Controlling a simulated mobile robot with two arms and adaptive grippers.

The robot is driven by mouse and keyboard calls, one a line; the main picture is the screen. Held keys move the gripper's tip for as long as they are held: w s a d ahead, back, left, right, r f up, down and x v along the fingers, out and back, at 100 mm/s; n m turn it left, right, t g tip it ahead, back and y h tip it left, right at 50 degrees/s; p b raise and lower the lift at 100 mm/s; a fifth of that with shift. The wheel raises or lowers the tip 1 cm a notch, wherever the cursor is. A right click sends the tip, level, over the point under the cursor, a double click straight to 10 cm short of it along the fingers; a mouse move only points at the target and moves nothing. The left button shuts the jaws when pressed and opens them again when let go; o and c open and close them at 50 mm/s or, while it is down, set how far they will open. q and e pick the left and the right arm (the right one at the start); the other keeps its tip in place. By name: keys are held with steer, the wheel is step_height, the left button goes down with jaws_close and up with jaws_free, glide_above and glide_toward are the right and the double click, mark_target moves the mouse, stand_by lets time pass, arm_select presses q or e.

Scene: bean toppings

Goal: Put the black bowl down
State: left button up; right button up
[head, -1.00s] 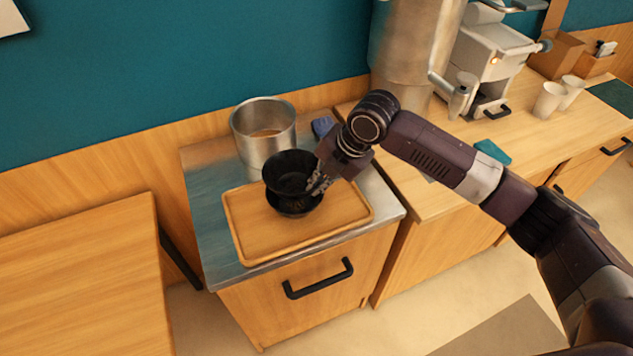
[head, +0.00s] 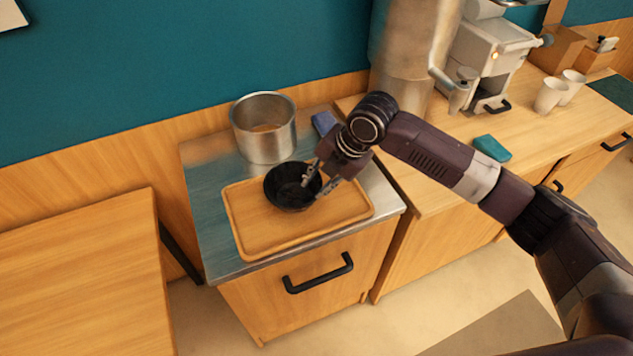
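The black bowl (head: 283,197) sits upright on the wooden tray (head: 250,243), toward the tray's middle and back. Only one bowl outline shows; I cannot tell whether another is nested in it. My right gripper (head: 312,188) reaches in from the right over the bowl's right rim. Its two fingers are spread apart, one over the bowl's inside and one at the right rim. It looks open, though contact with the rim is hard to tell. My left gripper is not in view.
A metal pot (head: 264,130) stands just behind the tray on the steel counter top (head: 208,215). A blue item (head: 324,123) lies behind my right gripper. A large metal cylinder (head: 408,55) and white machine (head: 490,60) stand right. Bare steel shows left of the tray.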

steer(key=shift+r, duration=0.1)
steer(key=shift+r, duration=0.35)
steer(key=b+v, duration=0.2)
steer(key=v, duration=1)
steer(key=shift+r, duration=0.2)
